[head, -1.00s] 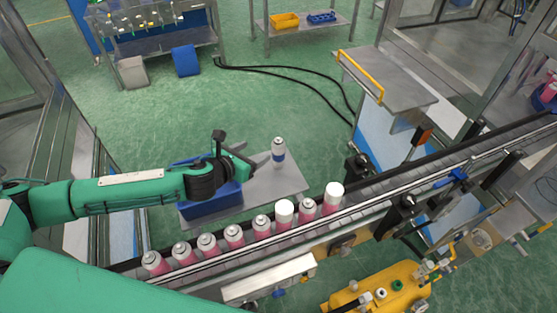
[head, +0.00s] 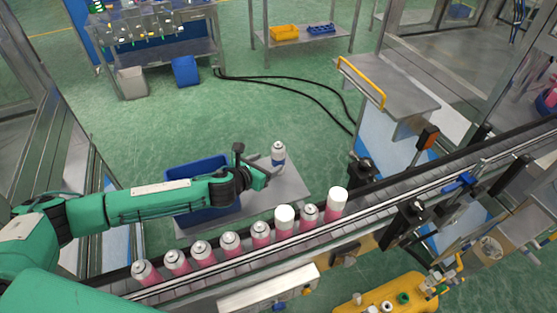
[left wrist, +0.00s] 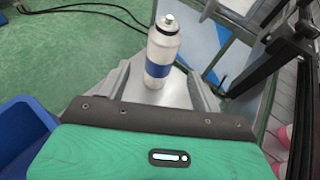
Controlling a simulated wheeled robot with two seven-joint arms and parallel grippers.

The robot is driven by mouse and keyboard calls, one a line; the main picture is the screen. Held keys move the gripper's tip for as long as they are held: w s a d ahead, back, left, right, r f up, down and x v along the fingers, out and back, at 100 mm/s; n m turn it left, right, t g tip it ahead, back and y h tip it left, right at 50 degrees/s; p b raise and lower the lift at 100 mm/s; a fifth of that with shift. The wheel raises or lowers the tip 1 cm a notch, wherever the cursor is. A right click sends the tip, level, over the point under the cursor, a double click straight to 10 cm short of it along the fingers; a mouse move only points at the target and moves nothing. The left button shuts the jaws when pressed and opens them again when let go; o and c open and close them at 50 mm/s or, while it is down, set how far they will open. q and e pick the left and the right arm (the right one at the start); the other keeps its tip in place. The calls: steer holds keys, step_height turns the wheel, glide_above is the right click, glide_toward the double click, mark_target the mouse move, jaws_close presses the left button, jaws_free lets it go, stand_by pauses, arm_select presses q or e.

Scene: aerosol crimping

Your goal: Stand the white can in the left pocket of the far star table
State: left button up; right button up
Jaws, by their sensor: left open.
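The white can (head: 278,155) with a blue band stands upright on a grey plate (head: 290,190) beyond the conveyor. In the left wrist view the can (left wrist: 162,50) shows whole, with its valve on top. My left gripper (head: 270,170) is open and empty, just left of and in front of the can. In the left wrist view its fingers (left wrist: 158,80) flank the can's lower part in the picture; I see no contact. I cannot make out a star table or its pockets. My right gripper is not in view.
A blue bin (head: 195,190) sits left of the can, under my left forearm. Several pink cans (head: 231,243), some with white caps, line the conveyor (head: 400,178) in front. A platform with a yellow rail (head: 362,83) stands at the right. Black cables (head: 290,83) cross the green floor behind.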

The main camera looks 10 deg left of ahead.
mark_target(274, 158)
arm_select(q)
steer(key=shift+x, duration=0.95)
steer(key=shift+w+d+p, duration=0.15)
steer(key=shift+w+p, duration=0.35)
steer(key=p+x, duration=0.1)
steer(key=x, duration=0.2)
steer(key=shift+d+r, duration=0.1)
steer(key=shift+d, duration=0.05)
steer(key=shift+w+d+f, duration=0.15)
steer(key=shift+w+f, duration=0.15)
steer(key=shift+w, duration=0.25)
steer(key=c, duration=1.2)
steer(key=shift+o, duration=0.2)
steer(key=shift+r, duration=0.1)
